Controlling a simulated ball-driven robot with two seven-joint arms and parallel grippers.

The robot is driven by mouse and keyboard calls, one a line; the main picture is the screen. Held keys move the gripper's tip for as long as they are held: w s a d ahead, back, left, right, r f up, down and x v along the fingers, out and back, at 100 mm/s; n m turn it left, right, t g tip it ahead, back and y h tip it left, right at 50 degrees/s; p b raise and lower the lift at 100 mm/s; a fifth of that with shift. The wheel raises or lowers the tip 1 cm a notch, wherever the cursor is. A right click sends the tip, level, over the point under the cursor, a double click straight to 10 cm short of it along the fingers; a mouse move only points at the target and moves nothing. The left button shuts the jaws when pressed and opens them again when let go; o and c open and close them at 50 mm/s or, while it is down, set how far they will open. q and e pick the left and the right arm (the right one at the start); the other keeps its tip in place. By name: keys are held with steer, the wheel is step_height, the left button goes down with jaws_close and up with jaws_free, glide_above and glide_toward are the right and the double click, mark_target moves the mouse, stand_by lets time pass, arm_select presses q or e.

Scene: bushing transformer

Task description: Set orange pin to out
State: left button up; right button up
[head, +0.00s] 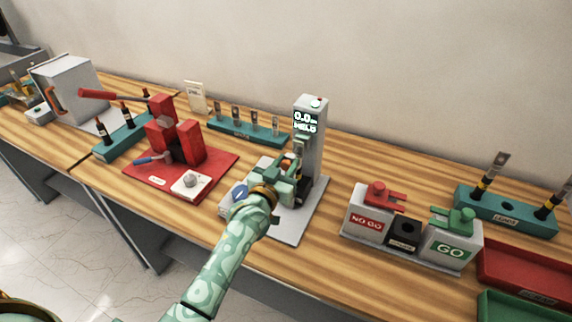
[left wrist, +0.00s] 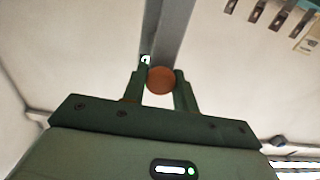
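The orange pin (left wrist: 160,80) shows its round end between the two fingers of my left gripper (left wrist: 161,88) in the left wrist view. Both fingers appear to touch its sides. In the head view a bit of orange pin (head: 286,160) shows at my left gripper (head: 292,170), in front of the grey upright tester (head: 312,140) with a lit display. The gripper and wrist hide most of the pin and the tester's lower front. My right gripper is not in view.
A red press (head: 175,145) on a red base stands to the left. A teal rack (head: 247,133) stands behind. The NO GO and GO gauge block (head: 403,236) sits to the right, with red (head: 525,275) and green trays beyond. Bare table lies between the tester and the gauge block.

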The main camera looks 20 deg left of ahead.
arm_select(q)
steer(key=shift+s+a+r+p, duration=0.15)
steer(key=shift+s+p, duration=1.1)
steer(key=shift+s, duration=0.25)
jaws_close()
steer(key=shift+s, duration=0.4)
steer(key=shift+w+f, duration=0.1)
steer(key=shift+f, duration=0.2)
steer(key=o, duration=1)
jaws_free()
steer(key=shift+s+r, duration=0.1)
steer(key=shift+s, duration=0.1)
steer(key=s+a, duration=0.1)
steer(key=s, duration=1.5)
steer(key=shift+s+a, duration=0.15)
